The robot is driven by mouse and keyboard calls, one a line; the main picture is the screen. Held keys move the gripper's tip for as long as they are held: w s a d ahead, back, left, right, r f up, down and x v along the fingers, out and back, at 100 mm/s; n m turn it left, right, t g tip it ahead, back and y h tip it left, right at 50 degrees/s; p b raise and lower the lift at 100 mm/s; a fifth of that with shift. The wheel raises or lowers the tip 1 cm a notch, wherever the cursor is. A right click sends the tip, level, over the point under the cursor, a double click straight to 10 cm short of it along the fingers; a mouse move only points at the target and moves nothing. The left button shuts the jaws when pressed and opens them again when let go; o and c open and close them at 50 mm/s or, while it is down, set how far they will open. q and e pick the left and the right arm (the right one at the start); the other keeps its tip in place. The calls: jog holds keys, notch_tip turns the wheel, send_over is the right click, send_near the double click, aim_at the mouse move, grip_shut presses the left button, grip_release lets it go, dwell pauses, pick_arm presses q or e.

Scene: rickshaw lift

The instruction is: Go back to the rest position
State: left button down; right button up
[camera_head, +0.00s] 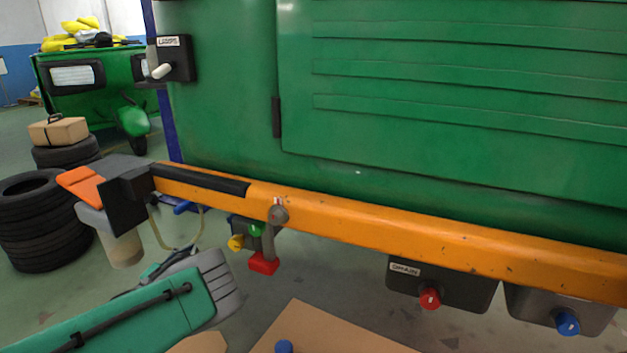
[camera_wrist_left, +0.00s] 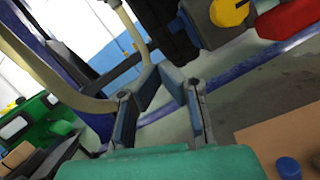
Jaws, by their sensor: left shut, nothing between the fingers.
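My left arm comes in from the lower left in the head view, with a green forearm and a grey end. My left gripper (camera_head: 190,270) is below the orange rail and left of the red-handled lever, apart from both. Its fingertips are hard to make out there. In the left wrist view my left gripper (camera_wrist_left: 162,76) shows its two grey fingers converging at the tips, shut with nothing held. The right gripper is not in view.
The green vehicle body (camera_head: 430,90) and its orange rail (camera_head: 380,226) fill the view ahead. Below hang the red-handled lever (camera_head: 264,262), a yellow knob (camera_head: 236,242) and the DRAIN box (camera_head: 440,285). A cardboard panel (camera_head: 320,332) lies low. Stacked tyres (camera_head: 45,225) stand left.

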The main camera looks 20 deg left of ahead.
pick_arm(q)
jog(key=s+a+f+n+g+y, duration=0.2)
jog(key=s+f+n+g+y, duration=0.8)
jog(key=n, duration=1.2)
jog(key=s+d+f+n+g+h, duration=0.2)
jog(key=s+d+f+n+g, duration=0.1)
jog(key=s+d+n, duration=0.55)
jog(key=s+d+f+n+g+h, duration=0.2)
jog(key=s+d+f+n+g, duration=0.2)
jog(key=s+d+n, duration=0.45)
jog(key=s+d+r+n+g+h, duration=0.2)
jog(key=s+d+r+n+g, duration=0.1)
jog(key=s+d, duration=0.6)
notch_tip(320, 180, up, 14)
jog(key=a+p, duration=0.1)
jog(key=p, duration=1.4)
jog(key=shift+r, duration=0.25)
